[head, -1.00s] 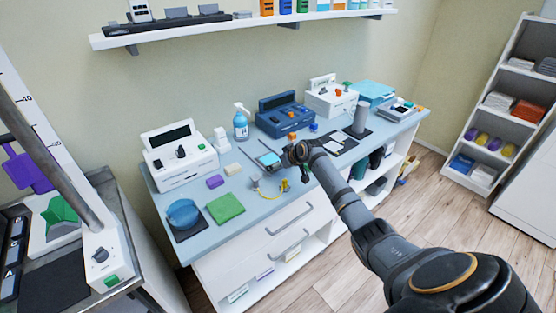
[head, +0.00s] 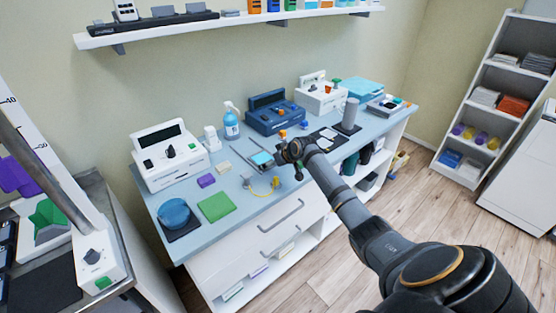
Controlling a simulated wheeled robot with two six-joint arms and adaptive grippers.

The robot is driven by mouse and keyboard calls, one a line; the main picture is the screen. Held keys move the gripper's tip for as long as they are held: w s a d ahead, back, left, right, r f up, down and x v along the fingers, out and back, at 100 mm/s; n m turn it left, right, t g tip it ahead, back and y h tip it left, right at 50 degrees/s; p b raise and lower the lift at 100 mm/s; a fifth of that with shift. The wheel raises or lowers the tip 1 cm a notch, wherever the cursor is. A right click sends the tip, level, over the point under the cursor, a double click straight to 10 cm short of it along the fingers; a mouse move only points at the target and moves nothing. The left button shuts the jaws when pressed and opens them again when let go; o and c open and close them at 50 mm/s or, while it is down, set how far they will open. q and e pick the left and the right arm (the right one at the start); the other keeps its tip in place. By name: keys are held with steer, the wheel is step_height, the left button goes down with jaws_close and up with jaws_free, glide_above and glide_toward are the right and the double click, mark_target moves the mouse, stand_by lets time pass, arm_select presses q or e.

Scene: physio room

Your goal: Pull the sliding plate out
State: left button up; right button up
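A small light-blue plate (head: 261,158) lies on the bench top between thin dark rails, in the middle of the head view. It looks like the sliding plate, but it is too small to be sure. My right arm comes in from the lower right. Its gripper (head: 293,160) is just right of the plate, above the bench's front part. The wrist hides most of the fingers, and I cannot tell whether they touch anything. My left gripper is not in view.
A yellow cable (head: 273,184) lies in front of the plate. A purple block (head: 206,181), green pad (head: 215,206) and white console (head: 170,154) are to the left. A blue console (head: 275,112) and pump bottle (head: 231,124) stand behind. Drawer handles (head: 281,216) project from the front.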

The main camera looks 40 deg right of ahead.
steer(key=v, duration=1)
steer(key=shift+s+r, duration=0.25)
